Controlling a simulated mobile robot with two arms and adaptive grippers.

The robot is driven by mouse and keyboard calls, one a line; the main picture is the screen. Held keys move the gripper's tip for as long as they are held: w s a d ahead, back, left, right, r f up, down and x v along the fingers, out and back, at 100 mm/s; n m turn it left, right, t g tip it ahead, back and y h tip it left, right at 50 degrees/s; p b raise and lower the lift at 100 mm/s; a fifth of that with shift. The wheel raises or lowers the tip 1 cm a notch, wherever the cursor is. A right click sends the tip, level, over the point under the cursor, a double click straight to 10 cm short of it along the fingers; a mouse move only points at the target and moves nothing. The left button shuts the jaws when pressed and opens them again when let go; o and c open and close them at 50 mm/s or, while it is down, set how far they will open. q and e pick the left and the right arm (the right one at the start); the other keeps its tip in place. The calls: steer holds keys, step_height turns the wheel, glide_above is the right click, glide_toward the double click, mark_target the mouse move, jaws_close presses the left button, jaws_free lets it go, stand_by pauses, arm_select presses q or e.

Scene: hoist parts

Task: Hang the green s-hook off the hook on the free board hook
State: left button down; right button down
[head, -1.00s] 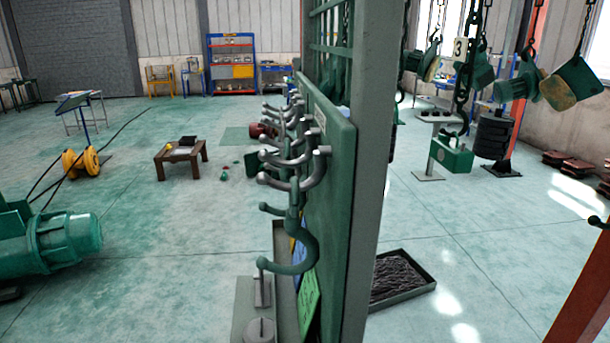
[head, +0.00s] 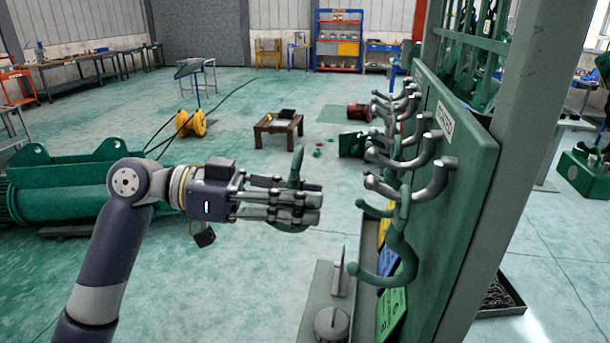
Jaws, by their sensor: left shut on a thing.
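My left gripper (head: 312,206) is shut on a green s-hook (head: 297,162), left of the board and apart from it. The s-hook is upright; its upper end stands above the fingers, a curve shows below, and the fingers hide its middle. The green board (head: 455,165) stands at the right with several grey hooks (head: 440,178) in a row running away from me. Another green s-hook (head: 402,255) hangs at the near end of the row. The hooks overlap, so I cannot tell which farther ones are free. My right gripper is not in view.
A grey post (head: 505,190) stands at the board's near side. Below the hooks is a ledge with a grey knob (head: 332,322) and coloured cards (head: 388,280). A green motor (head: 75,185) lies at left behind my arm. The space between gripper and board is clear.

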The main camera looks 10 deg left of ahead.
mark_target(289, 181)
arm_select(q)
steer(key=r, duration=0.3)
steer(key=shift+s+d+r, duration=0.15)
steer(key=shift+d+r, duration=0.05)
steer(key=shift+d, duration=0.15)
steer(key=shift+s+d+r+m+g, duration=0.15)
steer(key=shift+r+m+g, duration=0.15)
steer(key=shift+r, duration=0.05)
steer(key=x, duration=0.3)
steer(key=s+p+x, duration=0.1)
steer(key=x, duration=0.3)
steer(key=f+x, duration=0.1)
steer(key=x, duration=0.2)
steer(key=shift+s+d+f+p, duration=0.15)
steer(key=shift+s+d+p, duration=0.15)
steer(key=shift+d, duration=0.1)
steer(key=shift+d+h+b, duration=0.3)
steer(key=shift+d+b, duration=0.45)
steer(key=shift+w, duration=0.1)
steer(key=shift+d+f, duration=0.1)
steer(key=shift+f, duration=0.05)
